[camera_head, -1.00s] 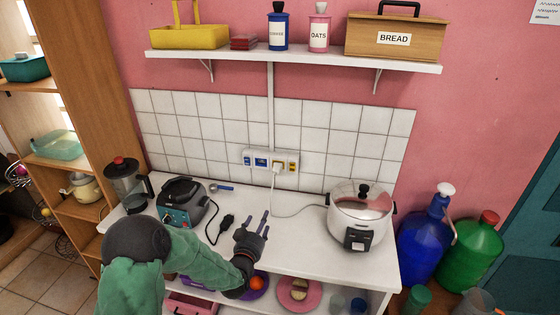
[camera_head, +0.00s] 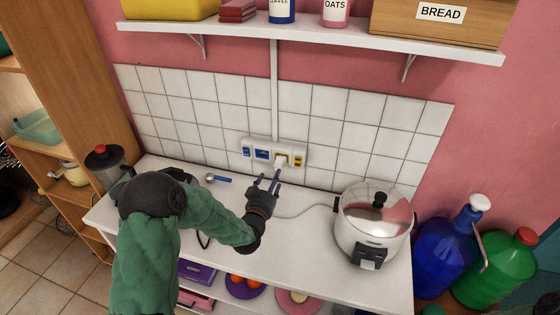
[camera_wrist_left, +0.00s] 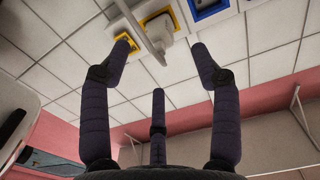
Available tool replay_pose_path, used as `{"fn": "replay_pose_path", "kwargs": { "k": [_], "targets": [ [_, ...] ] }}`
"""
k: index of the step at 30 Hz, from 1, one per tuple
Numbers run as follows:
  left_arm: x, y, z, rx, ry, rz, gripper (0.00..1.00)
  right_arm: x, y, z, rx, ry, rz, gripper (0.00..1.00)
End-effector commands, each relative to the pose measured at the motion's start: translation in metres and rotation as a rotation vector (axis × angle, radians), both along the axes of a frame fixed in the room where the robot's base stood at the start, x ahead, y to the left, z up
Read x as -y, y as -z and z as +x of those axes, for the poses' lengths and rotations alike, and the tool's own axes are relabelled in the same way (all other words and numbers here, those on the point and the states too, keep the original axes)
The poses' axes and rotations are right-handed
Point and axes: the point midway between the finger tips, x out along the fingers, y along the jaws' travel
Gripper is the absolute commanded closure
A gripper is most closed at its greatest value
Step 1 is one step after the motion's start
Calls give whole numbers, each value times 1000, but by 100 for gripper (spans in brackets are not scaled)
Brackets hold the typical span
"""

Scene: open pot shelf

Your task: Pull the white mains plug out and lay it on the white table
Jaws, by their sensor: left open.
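The white mains plug (camera_head: 281,164) is in the right part of the wall socket strip (camera_head: 262,153), its white cord running toward the rice cooker. In the left wrist view the plug (camera_wrist_left: 158,27) is ahead, between and beyond the fingertips. My left gripper (camera_head: 268,177) is open and empty, its fingers pointing at the wall just below the plug; no contact shows. The left gripper (camera_wrist_left: 161,46) also shows spread in its wrist view. The white table (camera_head: 305,249) lies under my left arm. My right gripper is not in view.
The steel rice cooker (camera_head: 373,222) stands at the table's right. A blender (camera_head: 110,167) stands at the left, and a blue-handled scoop (camera_head: 219,179) lies near the wall. My arm hides the left middle of the table. A loaded shelf (camera_head: 300,36) hangs above.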

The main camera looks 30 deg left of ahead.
Motion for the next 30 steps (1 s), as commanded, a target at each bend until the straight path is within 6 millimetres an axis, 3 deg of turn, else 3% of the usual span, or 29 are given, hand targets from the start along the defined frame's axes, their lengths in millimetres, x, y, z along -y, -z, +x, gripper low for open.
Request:
{"fn": "replay_pose_path", "kwargs": {
  "k": [7,17,21,30],
  "targets": [
    [-2,0,11,0,1,0,37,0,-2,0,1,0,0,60],
    [-12,0,51,0,0,-1,37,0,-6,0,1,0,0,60],
    [-15,3,67,2,1,0,37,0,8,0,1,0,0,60],
    [-20,1,86,0,0,0,37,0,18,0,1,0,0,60]
  ]
}}
